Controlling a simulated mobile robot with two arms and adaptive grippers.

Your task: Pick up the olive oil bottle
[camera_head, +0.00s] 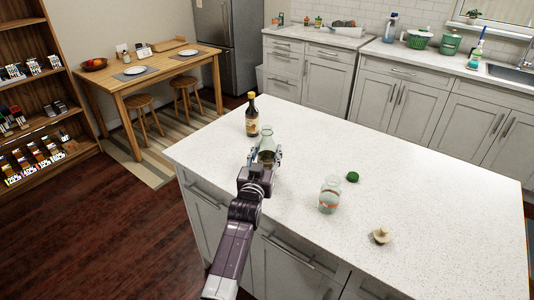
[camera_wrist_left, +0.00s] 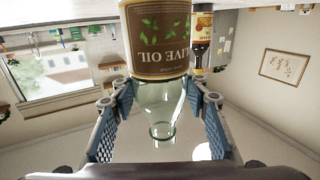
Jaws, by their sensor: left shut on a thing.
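The olive oil bottle (camera_head: 267,135) is pale green glass and stands upright at the near left of the white island. In the left wrist view, which is upside down, its brown "OLIVE OIL" label (camera_wrist_left: 158,45) and clear shoulder and neck show. My left gripper (camera_head: 266,157) reaches it from the near side. Its two blue-padded fingers (camera_wrist_left: 160,103) are on either side of the glass, shut on the bottle. The arm and gripper hide the lower part of the bottle in the head view. I cannot tell whether its base touches the counter. My right gripper is not in view.
A dark bottle with a yellow cap (camera_head: 252,116) stands just behind the olive oil. The island's far right is clear.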

